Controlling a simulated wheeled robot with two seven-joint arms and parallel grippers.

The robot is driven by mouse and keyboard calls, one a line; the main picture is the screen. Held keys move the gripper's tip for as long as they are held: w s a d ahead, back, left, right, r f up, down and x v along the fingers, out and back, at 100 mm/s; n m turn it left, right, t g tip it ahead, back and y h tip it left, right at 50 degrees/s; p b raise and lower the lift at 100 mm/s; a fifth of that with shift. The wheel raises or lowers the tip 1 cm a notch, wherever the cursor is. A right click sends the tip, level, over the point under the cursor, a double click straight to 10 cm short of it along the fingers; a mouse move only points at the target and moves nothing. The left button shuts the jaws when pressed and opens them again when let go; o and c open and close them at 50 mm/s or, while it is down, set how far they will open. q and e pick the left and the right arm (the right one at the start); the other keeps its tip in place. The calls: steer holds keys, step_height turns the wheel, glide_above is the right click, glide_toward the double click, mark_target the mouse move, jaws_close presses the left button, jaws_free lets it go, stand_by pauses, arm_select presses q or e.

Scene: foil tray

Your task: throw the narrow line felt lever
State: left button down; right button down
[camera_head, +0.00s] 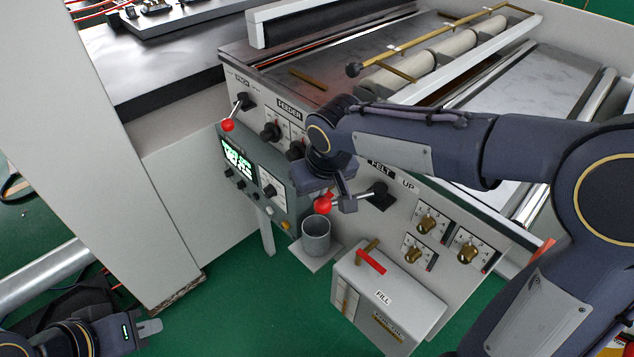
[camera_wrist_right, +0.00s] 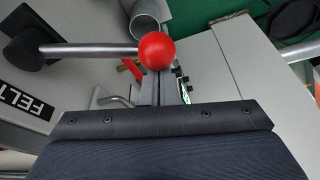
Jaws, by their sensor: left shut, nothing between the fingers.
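The felt lever has a red ball knob (camera_head: 323,204), a metal rod and a dark pivot (camera_head: 380,195) below the "FELT UP" label. Its rod points left from the pivot. My right gripper (camera_head: 347,203) is at the knob end of this lever. In the right wrist view the red knob (camera_wrist_right: 156,50) covers the fingertips of my right gripper (camera_wrist_right: 163,78). The fingers look close together, but I cannot tell whether they grip the knob. My left gripper (camera_head: 148,328) is shut and empty at the lower left, far from the panel.
Another red-knobbed lever (camera_head: 228,124) stands upper left by the "FEEDER" label. A grey cup (camera_head: 316,236) stands below the felt lever. A "FILL" box (camera_head: 400,290) juts out below the panel. Brass knobs (camera_head: 427,224) are to the right.

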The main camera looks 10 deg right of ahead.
steer(key=s+d+n+g+y, duration=0.2)
steer(key=s+d+n, duration=0.4)
steer(key=s+n, duration=0.4)
steer(key=shift+s+d+b, duration=0.3)
steer(key=shift+s+d, duration=0.1)
steer(key=shift+s, duration=0.6)
steer(key=shift+f, duration=0.1)
